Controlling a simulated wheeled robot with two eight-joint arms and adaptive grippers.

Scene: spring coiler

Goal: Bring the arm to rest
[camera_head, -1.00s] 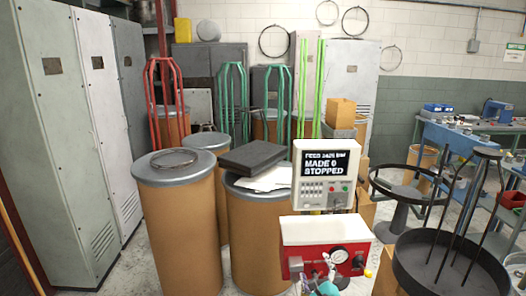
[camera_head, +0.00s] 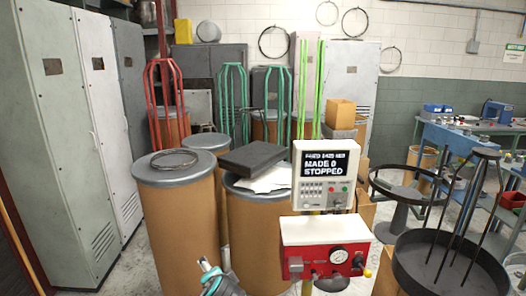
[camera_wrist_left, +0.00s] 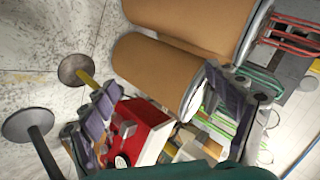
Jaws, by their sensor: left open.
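My left gripper (camera_head: 214,268) shows at the bottom edge of the head view, in front of the brown drums and to the left of the red and white coiler box (camera_head: 325,250). In the left wrist view its two grey padded fingers (camera_wrist_left: 165,108) are spread apart with nothing held between them. The red box (camera_wrist_left: 140,130) shows beyond the fingers there. My right gripper is not in view. The control panel (camera_head: 325,175) above the box has a screen reading MADE 0 and STOPPED.
Brown drums (camera_head: 180,225) with grey lids stand close behind my left gripper. A wire coil (camera_head: 174,158) and a dark flat block (camera_head: 252,157) lie on the lids. A black round tray with upright rods (camera_head: 440,285) stands at the right. Grey cabinets (camera_head: 60,120) line the left.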

